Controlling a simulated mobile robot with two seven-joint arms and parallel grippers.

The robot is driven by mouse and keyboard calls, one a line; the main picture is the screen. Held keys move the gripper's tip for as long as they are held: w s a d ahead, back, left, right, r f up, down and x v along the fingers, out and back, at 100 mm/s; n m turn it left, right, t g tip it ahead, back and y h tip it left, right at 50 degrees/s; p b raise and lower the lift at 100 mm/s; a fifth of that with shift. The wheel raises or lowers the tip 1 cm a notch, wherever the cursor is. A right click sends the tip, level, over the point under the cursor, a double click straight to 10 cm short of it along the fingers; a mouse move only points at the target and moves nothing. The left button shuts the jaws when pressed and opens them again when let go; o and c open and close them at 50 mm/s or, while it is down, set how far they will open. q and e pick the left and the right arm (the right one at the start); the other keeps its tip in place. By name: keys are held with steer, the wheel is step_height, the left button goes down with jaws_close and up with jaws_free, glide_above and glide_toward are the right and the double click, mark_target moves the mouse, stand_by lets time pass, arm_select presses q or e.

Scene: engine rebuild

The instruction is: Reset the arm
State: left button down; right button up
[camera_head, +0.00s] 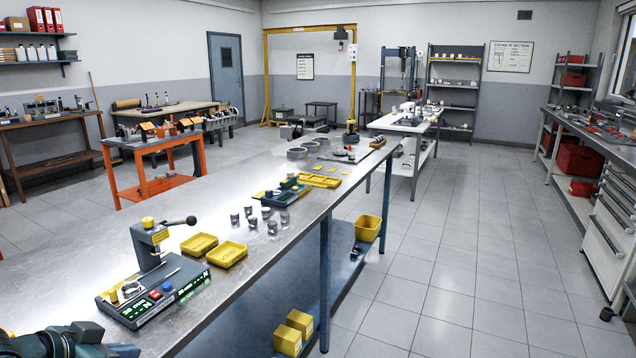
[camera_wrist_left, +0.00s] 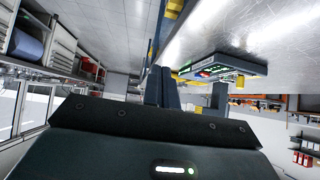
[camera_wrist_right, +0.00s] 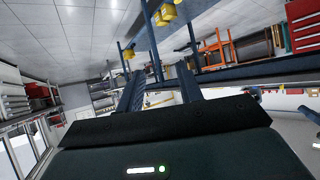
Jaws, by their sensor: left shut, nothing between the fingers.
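My left arm and gripper (camera_head: 100,345) show only in part at the bottom left corner of the head view, low in front of the metal workbench (camera_head: 190,215). In the left wrist view the fingers of my left gripper (camera_wrist_left: 162,87) are together with nothing between them. The green-and-grey press device (camera_head: 152,285) stands on the bench just beyond it; it also shows in the left wrist view (camera_wrist_left: 222,68). My right gripper (camera_wrist_right: 158,88) is out of the head view. In the right wrist view its two fingers stand apart and the gap holds nothing.
Yellow trays (camera_head: 226,254), several grey pistons (camera_head: 272,228) and a small green device (camera_head: 280,193) sit along the bench. Yellow bins (camera_head: 288,340) are on its lower shelf. The tiled floor (camera_head: 450,270) right of the bench is clear. A white drawer cabinet (camera_head: 610,225) stands far right.

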arm_select(q)
steer(key=s+d+f+n+p, duration=0.1)
steer(key=s+d+f, duration=0.2)
steer(key=f, duration=0.5)
steer(key=s+d+f, duration=0.3)
steer(key=d+f, duration=0.1)
steer(key=f, duration=0.3)
steer(key=s+d+f, duration=0.2)
steer(key=s+d, duration=0.1)
steer(key=d, duration=0.3)
steer(key=s+d+f+t, duration=0.1)
steer(key=s+d+f, duration=0.2)
steer(key=d, duration=0.4)
steer(key=shift+s+f+p, duration=0.25)
steer(key=shift+p, duration=0.1)
